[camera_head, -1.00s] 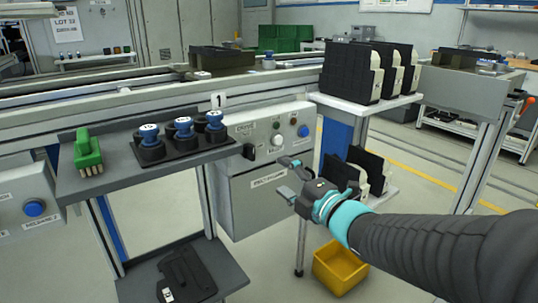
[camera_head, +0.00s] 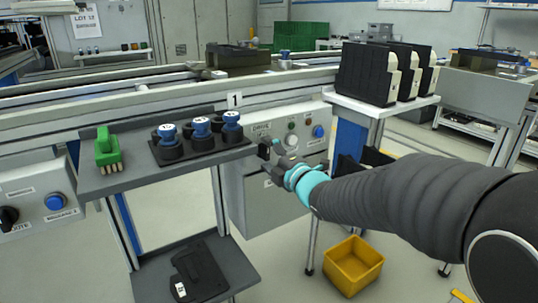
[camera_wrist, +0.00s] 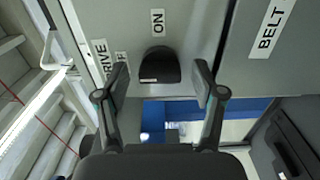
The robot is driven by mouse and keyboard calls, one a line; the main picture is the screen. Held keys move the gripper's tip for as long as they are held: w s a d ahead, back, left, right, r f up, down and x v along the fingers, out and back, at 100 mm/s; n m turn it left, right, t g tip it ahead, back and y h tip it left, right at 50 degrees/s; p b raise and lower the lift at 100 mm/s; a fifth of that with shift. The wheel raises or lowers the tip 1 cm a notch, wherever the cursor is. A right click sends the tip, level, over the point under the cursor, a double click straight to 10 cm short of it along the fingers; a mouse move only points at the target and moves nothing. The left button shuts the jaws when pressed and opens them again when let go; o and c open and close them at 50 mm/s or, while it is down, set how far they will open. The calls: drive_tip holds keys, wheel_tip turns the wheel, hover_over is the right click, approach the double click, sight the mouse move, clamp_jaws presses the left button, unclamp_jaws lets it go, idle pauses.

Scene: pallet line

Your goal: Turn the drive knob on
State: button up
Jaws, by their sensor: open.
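The drive knob (camera_wrist: 159,66) is black and sits between my two fingertips in the wrist view, with a visible gap on each side. An ON label (camera_wrist: 157,22) is above it there, and a partly hidden label ending in F is to its left. A DRIVE label (camera_wrist: 100,57) is farther left. In the head view the knob (camera_head: 264,149) is on the front of the grey control box (camera_head: 258,205). My gripper (camera_head: 276,160) is open at the box front, partly covering it. Where the knob points is hard to tell.
A shelf stand to the left holds a green brush (camera_head: 107,151) and several blue-topped parts on a black tray (camera_head: 172,157). A blue button (camera_head: 318,131) is right of the knob. A yellow bin (camera_head: 353,264) is on the floor below my arm.

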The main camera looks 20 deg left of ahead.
drive_tip(key=c, duration=1.1)
drive_tip(key=shift+c, duration=0.2)
drive_tip(key=shift+m, duration=0.4)
drive_tip(key=m+b, duration=0.1)
drive_tip(key=m, duration=0.2)
drive_tip(key=shift+m+b, duration=0.3)
drive_tip(key=m, duration=0.4)
drive_tip(key=m+p, duration=0.1)
drive_tip(key=m, duration=0.4)
drive_tip(key=shift+m+p, duration=0.65)
drive_tip(key=shift+m, duration=1.65)
